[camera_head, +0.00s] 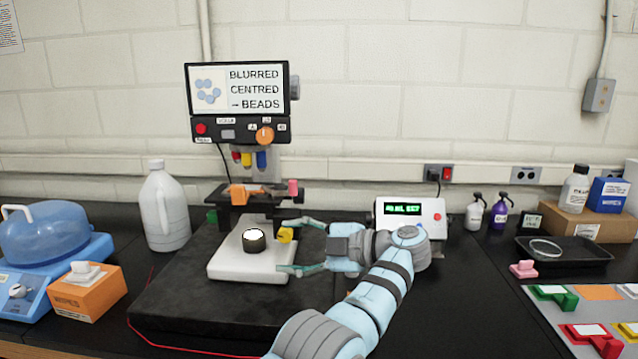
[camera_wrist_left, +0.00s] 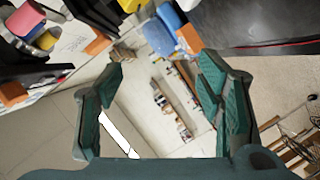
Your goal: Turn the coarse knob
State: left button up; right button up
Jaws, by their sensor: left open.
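The microscope has a white base (camera_head: 235,262) with a lit black disc (camera_head: 254,240) on it and a screen (camera_head: 236,90) reading "BLURRED CENTRED BEADS". A yellow knob (camera_head: 286,235) is at the base's right side, a pink knob (camera_head: 293,187) is by the stage, and an orange knob (camera_head: 265,135) is below the screen. No label I can read tells which is the coarse one. My left gripper (camera_head: 284,247) is open, its fingers pointing left beside the yellow knob, one above and one below it in the picture. In the left wrist view the open fingers (camera_wrist_left: 165,105) hold nothing.
A box with a green display (camera_head: 404,209) stands right behind my arm. A white jug (camera_head: 163,208), an orange tissue box (camera_head: 89,295) and a blue-lidded bath (camera_head: 45,235) are on the left. A black tray (camera_head: 565,251) is on the right. The microscope stands on a dark slab (camera_head: 190,310).

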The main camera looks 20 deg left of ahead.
aim_at(300, 198)
jog(key=i, duration=1)
